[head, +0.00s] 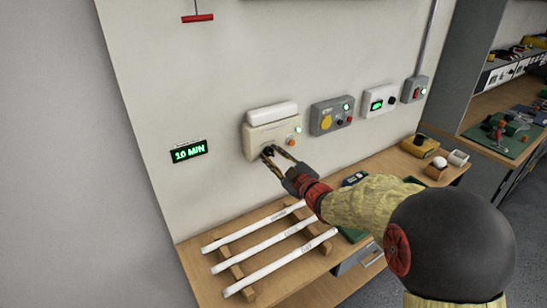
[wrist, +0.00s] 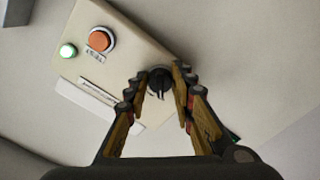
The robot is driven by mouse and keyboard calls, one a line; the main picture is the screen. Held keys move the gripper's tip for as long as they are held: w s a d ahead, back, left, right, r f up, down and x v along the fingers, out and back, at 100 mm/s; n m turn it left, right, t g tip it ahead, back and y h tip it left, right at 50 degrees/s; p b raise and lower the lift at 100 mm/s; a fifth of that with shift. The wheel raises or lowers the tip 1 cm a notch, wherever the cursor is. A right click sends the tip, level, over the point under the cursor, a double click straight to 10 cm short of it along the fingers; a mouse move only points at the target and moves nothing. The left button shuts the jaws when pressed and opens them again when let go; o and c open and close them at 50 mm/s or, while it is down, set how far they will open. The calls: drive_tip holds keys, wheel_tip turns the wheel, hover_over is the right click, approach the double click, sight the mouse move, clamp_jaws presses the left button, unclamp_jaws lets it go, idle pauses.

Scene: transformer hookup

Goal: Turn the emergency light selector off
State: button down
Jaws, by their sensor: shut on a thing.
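The emergency light selector is a black knob (wrist: 159,82) on the front of a cream wall box (head: 258,138). The box has a white lamp housing (head: 271,113) on top, an orange button (wrist: 101,39) and a lit green lamp (wrist: 68,50). My gripper (head: 271,156) reaches the lower left of the box. In the wrist view its fingers (wrist: 160,95) stand on either side of the knob, shut on it. The knob's ridge runs roughly along the finger direction. The exact finger contact is hard to see.
A display reading 10 MIN (head: 188,151) hangs left of the box. A grey box with a yellow disc (head: 331,116) and other wall boxes are to the right. White tubes on a wooden rack (head: 228,274) lie on the bench below my arm.

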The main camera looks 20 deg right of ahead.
drive_tip(key=c, duration=1.5)
unclamp_jaws()
drive_tip(key=shift+c, duration=0.2)
drive_tip(key=v, duration=1.2)
